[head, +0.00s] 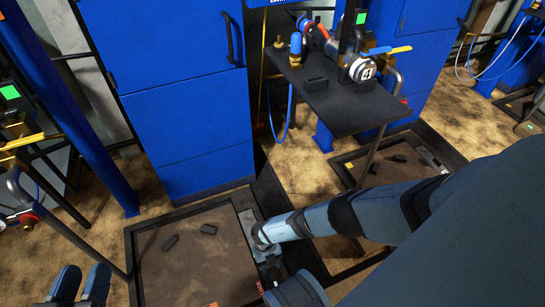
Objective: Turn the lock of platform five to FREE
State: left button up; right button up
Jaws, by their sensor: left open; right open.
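A low brown platform (190,270) in a black frame lies on the floor at lower middle. A grey strip (246,222) runs along its right side, with a small red label (259,287) lower down. I cannot read a number or FREE on it, and the lock itself is not clearly visible. My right gripper (265,243) reaches in from the right, low over this strip; it is open, and its fingers are hard to make out. It hides part of the strip, and I cannot tell whether it touches. My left gripper (81,284) is open and empty at the lower left.
A second framed platform (385,165) lies further right. A black shelf (335,105) carries a round dial marked 4 (363,70). Blue cabinets (185,90) stand behind. A blue post (75,110) and handrail (75,235) stand at left. Small black blocks (170,242) lie on the near platform.

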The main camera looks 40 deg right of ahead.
pick_arm(q)
jog(key=shift+s+d+r+n+t+p, duration=0.1)
jog(key=shift+r+n+p, duration=0.1)
jog(key=shift+r+p, duration=0.25)
jog(key=shift+s+d+r+n+t+p, duration=0.1)
jog(key=shift+s+r+n+p, duration=0.1)
jog(key=shift+r+p, duration=0.25)
jog(key=shift+s+r+n+t+p, duration=0.1)
jog(key=shift+r+n+p, duration=0.15)
jog(key=shift+r, duration=0.25)
pick_arm(e)
jog(key=v, duration=0.6)
